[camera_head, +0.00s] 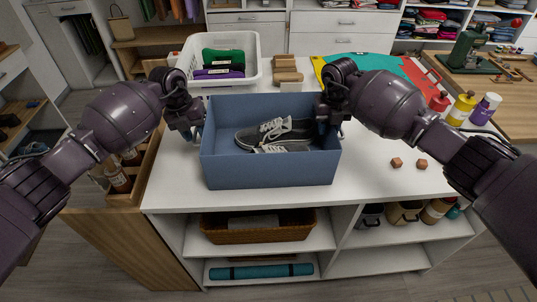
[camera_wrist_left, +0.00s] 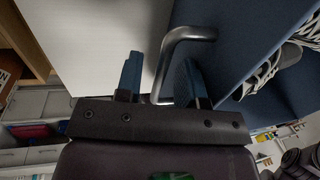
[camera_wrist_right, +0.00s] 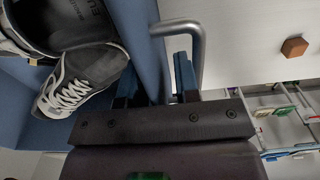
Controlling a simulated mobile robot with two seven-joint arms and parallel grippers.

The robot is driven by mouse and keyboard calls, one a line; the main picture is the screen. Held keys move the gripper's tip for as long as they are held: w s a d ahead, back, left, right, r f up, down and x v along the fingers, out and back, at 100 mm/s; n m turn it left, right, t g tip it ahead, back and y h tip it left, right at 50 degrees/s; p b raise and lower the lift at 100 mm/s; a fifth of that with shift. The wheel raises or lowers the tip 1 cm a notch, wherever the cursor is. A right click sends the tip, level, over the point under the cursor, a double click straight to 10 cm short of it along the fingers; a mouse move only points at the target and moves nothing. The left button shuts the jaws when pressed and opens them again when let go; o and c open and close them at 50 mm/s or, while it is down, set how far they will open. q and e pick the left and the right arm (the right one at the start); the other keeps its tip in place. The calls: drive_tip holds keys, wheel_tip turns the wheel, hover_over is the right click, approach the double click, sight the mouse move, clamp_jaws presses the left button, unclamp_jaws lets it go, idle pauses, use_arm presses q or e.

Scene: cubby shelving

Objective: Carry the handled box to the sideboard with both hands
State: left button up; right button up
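The handled box (camera_head: 270,170) is an open blue box standing upright on the white sideboard top. A pair of dark grey sneakers with pale laces (camera_head: 275,133) lies in it. My left gripper (camera_head: 192,132) is at the box's left side. In the left wrist view its open fingers (camera_wrist_left: 160,82) stand either side of the grey metal handle (camera_wrist_left: 167,62), with a gap visible. My right gripper (camera_head: 333,122) is at the right side. In the right wrist view its fingers (camera_wrist_right: 155,82) are apart; one lies just inside the handle bar (camera_wrist_right: 198,55), the other at the box wall.
A white basket of folded clothes (camera_head: 219,60) and wooden blocks (camera_head: 287,72) stand behind the box. Bottles (camera_head: 460,108) stand at the right, with two small brown hexagonal pieces (camera_head: 397,162) nearer. Wicker basket (camera_head: 258,225) sits on the shelf below.

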wheel_tip(320, 180, up, 12)
use_arm(q)
wheel_tip(320, 180, up, 11)
drive_tip(key=a, duration=0.2)
drive_tip(key=shift+a+r, duration=0.15)
drive_tip(key=shift+r, duration=0.05)
idle(0.5)
idle(0.4)
